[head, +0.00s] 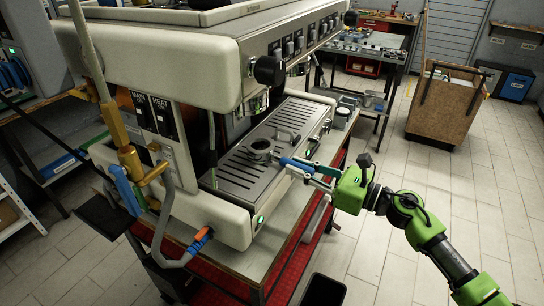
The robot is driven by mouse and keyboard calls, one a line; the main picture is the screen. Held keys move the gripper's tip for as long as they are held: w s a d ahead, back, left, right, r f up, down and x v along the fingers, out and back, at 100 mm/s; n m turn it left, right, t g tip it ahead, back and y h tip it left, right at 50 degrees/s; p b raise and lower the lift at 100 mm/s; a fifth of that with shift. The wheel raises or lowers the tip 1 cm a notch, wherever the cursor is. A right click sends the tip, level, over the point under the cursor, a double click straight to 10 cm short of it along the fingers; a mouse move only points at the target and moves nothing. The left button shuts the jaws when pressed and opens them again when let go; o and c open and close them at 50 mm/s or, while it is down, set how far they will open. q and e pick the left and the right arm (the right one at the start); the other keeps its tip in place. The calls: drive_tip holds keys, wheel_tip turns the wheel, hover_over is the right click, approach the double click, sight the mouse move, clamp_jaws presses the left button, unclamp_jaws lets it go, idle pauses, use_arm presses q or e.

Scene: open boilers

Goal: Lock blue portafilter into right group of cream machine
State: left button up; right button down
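The cream machine (178,52) fills the left and middle of the head view, seen from its end. The blue portafilter has a round metal basket (261,148) over the drip tray (232,173) and a blue handle (291,162) pointing right. My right gripper (312,171) comes in from the right, with its fingers closed around the handle. I cannot tell whether the basket touches the tray grate. Metal group parts (256,103) show under the upper housing, above the basket and apart from it. The right group is mostly hidden by the housing. My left gripper is out of view.
A black knob (268,70) sticks out from the housing corner. Brass pipework with a blue lever (124,188) stands at the machine's near left end. A wooden-sided cart (440,107) stands back right. The tiled floor on the right is mostly clear.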

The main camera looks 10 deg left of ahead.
drive_tip(key=shift+r+p, duration=2.15)
drive_tip(key=shift+r, duration=1.5)
drive_tip(key=shift+f, duration=0.1)
